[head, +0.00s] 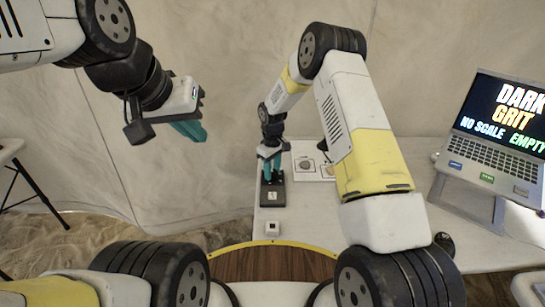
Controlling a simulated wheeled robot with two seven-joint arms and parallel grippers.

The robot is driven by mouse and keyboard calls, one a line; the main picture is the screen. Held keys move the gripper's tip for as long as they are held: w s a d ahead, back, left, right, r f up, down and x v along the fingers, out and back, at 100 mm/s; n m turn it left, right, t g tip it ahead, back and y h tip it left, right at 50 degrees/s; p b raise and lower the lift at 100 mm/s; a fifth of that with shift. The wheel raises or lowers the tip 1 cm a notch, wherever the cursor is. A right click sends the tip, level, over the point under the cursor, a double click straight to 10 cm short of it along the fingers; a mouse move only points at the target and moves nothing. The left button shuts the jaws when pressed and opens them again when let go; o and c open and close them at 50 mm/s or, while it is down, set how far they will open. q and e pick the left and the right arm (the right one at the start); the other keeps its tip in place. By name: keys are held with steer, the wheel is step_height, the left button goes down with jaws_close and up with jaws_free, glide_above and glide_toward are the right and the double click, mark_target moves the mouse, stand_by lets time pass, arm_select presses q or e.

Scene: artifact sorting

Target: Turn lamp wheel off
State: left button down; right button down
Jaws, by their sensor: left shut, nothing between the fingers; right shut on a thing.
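My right gripper (271,168) reaches down over the far left part of the white table, its teal fingers shut at the top of a small dark device (273,198) with a white label. What the fingers grip there is mostly hidden by them, and I cannot make out a lamp wheel clearly. My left gripper (189,131) is shut and empty, held in the air left of the table, well apart from the device.
A small white block (272,229) stands in front of the device. White cards with pictures (305,165) lie to its right, partly behind my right arm. A laptop (497,130) stands on a stand at the right. A dark round object (444,243) sits near the table's front.

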stand_by(0.5)
steer(key=c, duration=0.9)
jaws_free()
steer(key=shift+c, duration=0.2)
steer(key=shift+r, duration=3.95)
